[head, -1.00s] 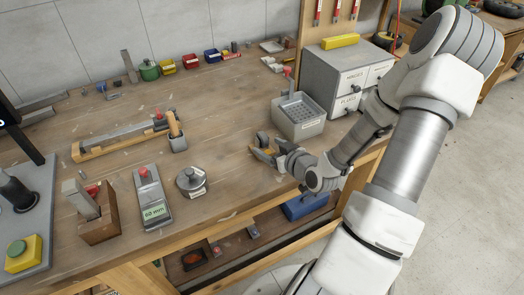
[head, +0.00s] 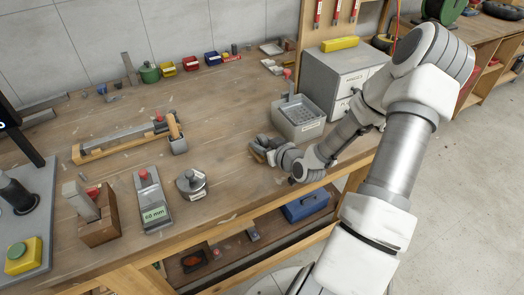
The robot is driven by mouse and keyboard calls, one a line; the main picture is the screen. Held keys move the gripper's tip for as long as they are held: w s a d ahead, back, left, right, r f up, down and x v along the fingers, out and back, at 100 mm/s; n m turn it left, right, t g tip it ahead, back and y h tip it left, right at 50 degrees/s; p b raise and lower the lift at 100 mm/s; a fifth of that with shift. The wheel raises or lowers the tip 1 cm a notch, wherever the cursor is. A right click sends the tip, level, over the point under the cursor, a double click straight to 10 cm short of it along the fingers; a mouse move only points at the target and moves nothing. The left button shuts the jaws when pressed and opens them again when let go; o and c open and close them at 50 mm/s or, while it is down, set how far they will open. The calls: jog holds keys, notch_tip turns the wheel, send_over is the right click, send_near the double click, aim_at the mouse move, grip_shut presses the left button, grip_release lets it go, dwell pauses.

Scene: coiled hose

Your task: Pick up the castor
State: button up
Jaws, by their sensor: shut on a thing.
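The castor (head: 263,139) is a small dark grey wheel-like piece at the right part of the wooden workbench, just left of the grey box with the perforated top. My gripper (head: 259,149) reaches it from the right, low over the bench top, and its jaws are shut on it. The fingers and wrist hide most of the castor. I cannot tell whether it still touches the bench.
The grey perforated box (head: 299,124) stands close behind my wrist, with a grey drawer cabinet (head: 325,82) beyond it. The bench between is clear.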

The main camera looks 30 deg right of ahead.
grip_shut()
jog(key=shift+r, duration=0.1)
dwell(0.8)
